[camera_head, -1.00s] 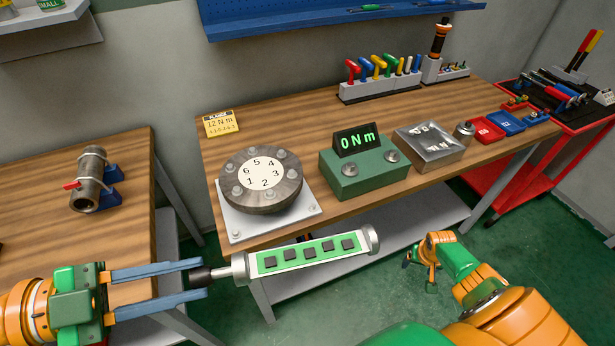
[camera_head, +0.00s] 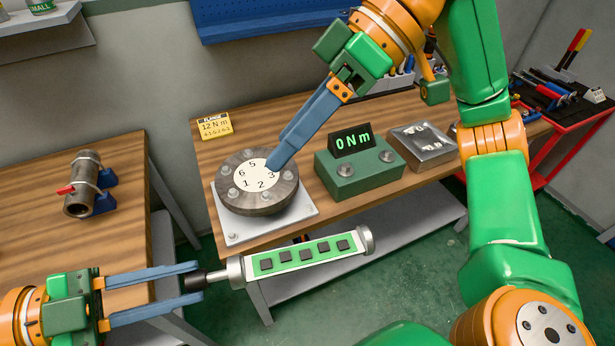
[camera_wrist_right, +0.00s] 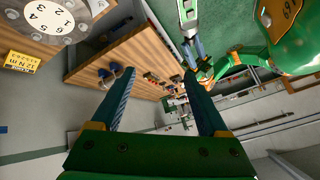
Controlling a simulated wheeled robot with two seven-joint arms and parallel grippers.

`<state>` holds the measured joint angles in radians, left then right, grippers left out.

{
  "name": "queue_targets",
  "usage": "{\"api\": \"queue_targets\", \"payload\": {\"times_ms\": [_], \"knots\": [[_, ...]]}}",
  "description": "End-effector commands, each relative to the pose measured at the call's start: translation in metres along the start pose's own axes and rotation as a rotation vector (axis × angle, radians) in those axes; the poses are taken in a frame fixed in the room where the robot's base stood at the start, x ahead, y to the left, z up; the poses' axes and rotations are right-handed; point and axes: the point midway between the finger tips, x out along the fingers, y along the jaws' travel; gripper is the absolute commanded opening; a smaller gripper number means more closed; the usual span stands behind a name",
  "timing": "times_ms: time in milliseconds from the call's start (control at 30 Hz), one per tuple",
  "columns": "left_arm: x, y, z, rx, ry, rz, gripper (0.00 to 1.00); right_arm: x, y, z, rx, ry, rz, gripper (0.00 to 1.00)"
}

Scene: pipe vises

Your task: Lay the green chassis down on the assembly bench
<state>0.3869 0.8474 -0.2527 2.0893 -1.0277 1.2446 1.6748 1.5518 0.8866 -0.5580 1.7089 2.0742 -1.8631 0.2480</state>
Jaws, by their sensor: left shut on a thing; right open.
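The green chassis (camera_head: 305,256) is a long pale bar with a green face, several dark squares and round metal ends. My left gripper (camera_head: 197,281) is shut on the black stub at its left end. It holds the chassis roughly level, in front of the right wooden bench's (camera_head: 370,195) near edge. My right gripper (camera_head: 273,166) is over the numbered round flange (camera_head: 240,198) on that bench. Its fingers (camera_wrist_right: 160,75) are apart and empty in the right wrist view. Head view cannot show whether they touch the flange. Another wooden bench (camera_head: 115,235) stands at the left.
A pipe (camera_head: 80,185) sits on blue supports on the left bench. A green 0Nm box (camera_head: 360,170), metal block (camera_head: 423,145) and yellow card (camera_head: 215,126) are on the right bench. My right arm covers its back right. The left bench is bare in front of the pipe.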

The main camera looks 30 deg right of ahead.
Motion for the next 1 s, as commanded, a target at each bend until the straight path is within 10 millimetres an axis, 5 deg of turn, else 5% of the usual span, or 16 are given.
{"api": "queue_targets", "payload": {"times_ms": [100, 233, 367, 733, 1000], "knots": [[0.0, 0.0, 0.0, 0.0, 0.001, -0.001, 0.0, 0.0, -0.043, 0.023, -0.312, -0.188, 0.061, 0.78], [0.0, 0.0, 0.0, 0.0, 0.001, -0.001, 0.0, 0.0, -0.058, 0.041, -0.468, -0.309, 0.102, 0.78], [0.0, 0.0, 0.0, 0.0, 0.001, -0.001, 0.0, 0.013, -0.057, 0.05, -0.501, -0.341, 0.108, 0.78], [0.0, 0.0, 0.0, 0.0, 0.001, -0.001, 0.0, 0.093, -0.042, 0.074, -0.493, -0.334, 0.106, 0.78], [0.0, 0.0, 0.0, 0.0, 0.001, -0.001, 0.0, 0.112, -0.038, 0.078, -0.493, -0.328, 0.109, 0.78]]}}
